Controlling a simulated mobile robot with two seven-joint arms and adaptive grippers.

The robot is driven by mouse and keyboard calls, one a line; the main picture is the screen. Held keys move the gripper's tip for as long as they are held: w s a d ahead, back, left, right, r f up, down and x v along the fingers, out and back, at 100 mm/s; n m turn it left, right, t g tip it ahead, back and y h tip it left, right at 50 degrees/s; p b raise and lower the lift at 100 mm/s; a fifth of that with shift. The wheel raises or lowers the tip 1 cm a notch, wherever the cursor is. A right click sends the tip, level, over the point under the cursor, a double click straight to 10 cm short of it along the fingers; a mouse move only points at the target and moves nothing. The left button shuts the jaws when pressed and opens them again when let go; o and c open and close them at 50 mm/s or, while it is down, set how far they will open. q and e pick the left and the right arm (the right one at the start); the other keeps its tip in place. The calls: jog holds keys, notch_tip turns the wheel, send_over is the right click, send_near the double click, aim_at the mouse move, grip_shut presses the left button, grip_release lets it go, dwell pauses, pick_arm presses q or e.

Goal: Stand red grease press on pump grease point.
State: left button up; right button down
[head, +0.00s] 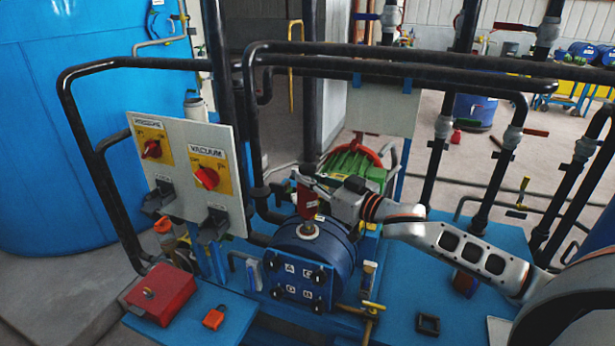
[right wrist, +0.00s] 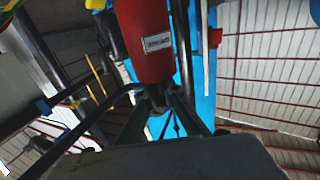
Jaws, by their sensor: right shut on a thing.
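The red grease press (head: 306,202) is held roughly upright over the blue pump (head: 318,250). Its lower end is at the pale round grease point (head: 309,230) on top of the pump; I cannot tell whether they touch. My right gripper (head: 318,190) comes in from the right and is shut on the press. In the right wrist view the red body of the press (right wrist: 145,38) with its small white label shows beyond the fingers (right wrist: 160,98). The grease point cannot be made out in that view. My left gripper is in neither view.
A panel with red PRESSURE and VACUUM knobs (head: 195,165) stands left of the pump. Black pipes (head: 330,50) cross above and behind. A red box (head: 160,293) and a small orange-red block (head: 214,317) lie at front left. A green motor (head: 350,165) is behind.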

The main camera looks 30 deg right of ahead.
jog(key=shift+f+b, duration=0.4)
jog(key=shift+f, duration=0.4)
jog(key=c, duration=2.1)
grip_release()
jog(key=shift+c, duration=0.2)
jog(key=shift+s+f, duration=0.1)
jog(key=v, duration=1.2)
